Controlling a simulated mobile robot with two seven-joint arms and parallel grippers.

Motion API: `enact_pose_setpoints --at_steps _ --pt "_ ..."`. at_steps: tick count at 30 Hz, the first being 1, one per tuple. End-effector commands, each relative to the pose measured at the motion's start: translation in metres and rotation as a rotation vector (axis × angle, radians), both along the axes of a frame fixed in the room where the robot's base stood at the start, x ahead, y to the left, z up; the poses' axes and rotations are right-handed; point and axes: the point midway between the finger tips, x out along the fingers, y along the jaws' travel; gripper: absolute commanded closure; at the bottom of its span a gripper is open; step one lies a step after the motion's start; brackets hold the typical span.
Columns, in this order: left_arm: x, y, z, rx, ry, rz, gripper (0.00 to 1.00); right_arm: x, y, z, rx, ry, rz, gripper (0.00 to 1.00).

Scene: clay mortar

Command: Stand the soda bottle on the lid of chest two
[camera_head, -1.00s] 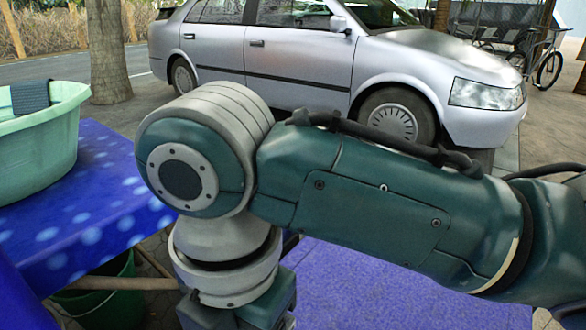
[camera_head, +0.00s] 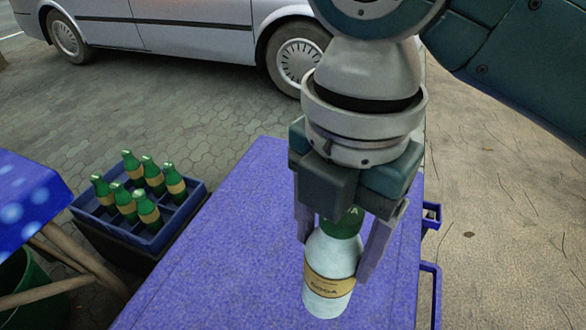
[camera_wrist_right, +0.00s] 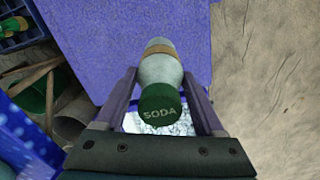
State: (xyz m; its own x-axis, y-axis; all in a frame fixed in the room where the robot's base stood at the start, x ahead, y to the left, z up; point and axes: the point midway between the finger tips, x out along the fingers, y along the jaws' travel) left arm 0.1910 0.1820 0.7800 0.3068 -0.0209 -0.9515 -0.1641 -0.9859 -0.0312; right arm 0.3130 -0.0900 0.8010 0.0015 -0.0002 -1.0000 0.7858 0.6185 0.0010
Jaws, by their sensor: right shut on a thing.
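The soda bottle (camera_head: 328,268) is pale with a tan label and a green cap. My right gripper (camera_head: 336,248) is shut on it near its neck, with a finger on either side. The bottle is nearly upright over a blue chest lid (camera_head: 240,235); I cannot tell whether its base touches the lid. No number shows on the chest. In the right wrist view, the green cap marked SODA (camera_wrist_right: 160,106) faces the camera between the fingers. My left gripper is not in view.
A blue crate (camera_head: 125,236) with several green bottles stands left of the chest. A spotted blue cloth (camera_head: 28,205) covers a table at the far left. A silver car (camera_head: 185,28) is parked behind. Blue handles stick out from the chest's right side.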

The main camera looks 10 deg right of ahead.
Motion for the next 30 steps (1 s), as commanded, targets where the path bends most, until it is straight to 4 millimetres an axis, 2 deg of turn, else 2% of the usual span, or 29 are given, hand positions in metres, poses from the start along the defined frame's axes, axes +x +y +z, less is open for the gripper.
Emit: enact_pose_setpoints --at_steps 1,3,9,12,15,22,27,30 --pt "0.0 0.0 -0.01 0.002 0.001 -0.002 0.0 -0.002 0.0 -0.018 -0.001 0.006 -0.001 1.0" --pt "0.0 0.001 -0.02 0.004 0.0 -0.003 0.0 -0.002 0.0 -0.04 -0.001 0.007 -0.002 1.0" --pt "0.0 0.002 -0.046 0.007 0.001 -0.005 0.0 -0.002 0.0 -0.1 -0.001 0.004 -0.002 1.0" --pt "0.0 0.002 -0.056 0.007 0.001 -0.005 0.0 -0.001 0.0 -0.123 -0.001 0.003 -0.001 1.0" --pt "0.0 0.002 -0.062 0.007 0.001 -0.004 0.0 -0.001 0.0 -0.137 0.0 0.001 -0.001 1.0" --pt "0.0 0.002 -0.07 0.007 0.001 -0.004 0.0 0.0 0.0 -0.154 0.0 0.0 0.0 1.0" --pt "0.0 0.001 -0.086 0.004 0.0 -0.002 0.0 -0.001 0.0 -0.183 0.0 0.002 -0.001 1.0" --pt "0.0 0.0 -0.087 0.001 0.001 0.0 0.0 0.0 0.0 -0.187 0.0 0.0 0.0 1.0"
